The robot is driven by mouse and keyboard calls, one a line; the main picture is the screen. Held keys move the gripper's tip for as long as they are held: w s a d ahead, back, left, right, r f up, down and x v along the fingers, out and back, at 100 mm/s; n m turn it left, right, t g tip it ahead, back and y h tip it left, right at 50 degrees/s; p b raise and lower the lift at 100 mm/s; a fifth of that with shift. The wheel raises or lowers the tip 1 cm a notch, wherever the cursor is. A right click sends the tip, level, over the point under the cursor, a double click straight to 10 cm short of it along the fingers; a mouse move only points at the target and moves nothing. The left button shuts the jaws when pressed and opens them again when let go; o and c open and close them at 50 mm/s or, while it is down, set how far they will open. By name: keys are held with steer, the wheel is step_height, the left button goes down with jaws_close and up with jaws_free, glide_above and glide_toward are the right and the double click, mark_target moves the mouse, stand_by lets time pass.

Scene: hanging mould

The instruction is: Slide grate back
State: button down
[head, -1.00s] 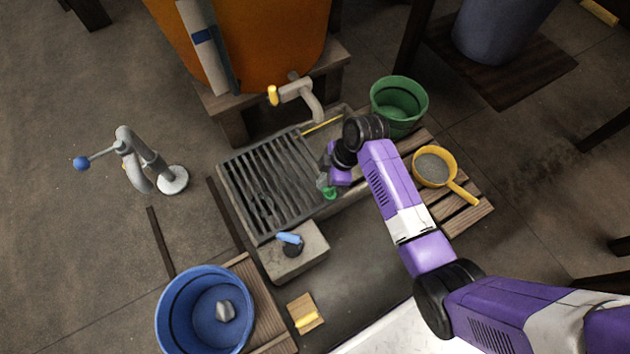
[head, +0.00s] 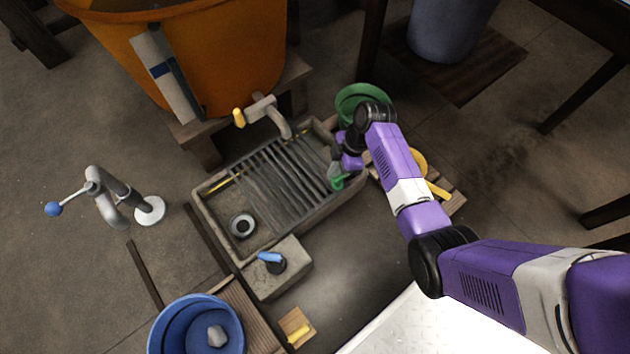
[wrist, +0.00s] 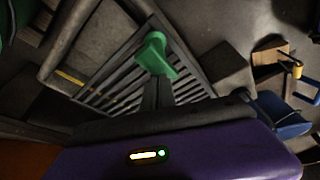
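The dark slatted grate (head: 285,180) lies on the stone basin (head: 205,222) and covers its middle and right part. The basin's left end is uncovered and shows a round drain ring (head: 242,225). A green handle (head: 337,182) stands at the grate's right side. My gripper (head: 338,172) is at this handle, partly hidden by my wrist in the head view. In the wrist view, the fingers of my gripper (wrist: 158,88) are close together on the green handle (wrist: 155,55), with the grate's slats (wrist: 120,85) behind it.
A tap (head: 270,112) on the orange vat (head: 215,60) overhangs the basin's back edge. A green bucket (head: 350,97) and a yellow-handled sieve (head: 437,190) stand at the right. A stone block with a blue-handled plug (head: 270,260) adjoins the basin's front; a blue bucket (head: 195,325) is nearer.

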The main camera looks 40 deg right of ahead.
steer(key=d, duration=0.9)
steer(key=shift+d+b, duration=0.2)
steer(key=shift+b, duration=0.2)
steer(key=w+a+p, duration=0.2)
steer(key=a, duration=0.2)
steer(key=p+v, duration=0.4)
steer(key=v, duration=0.6)
steer(key=shift+a, duration=0.15)
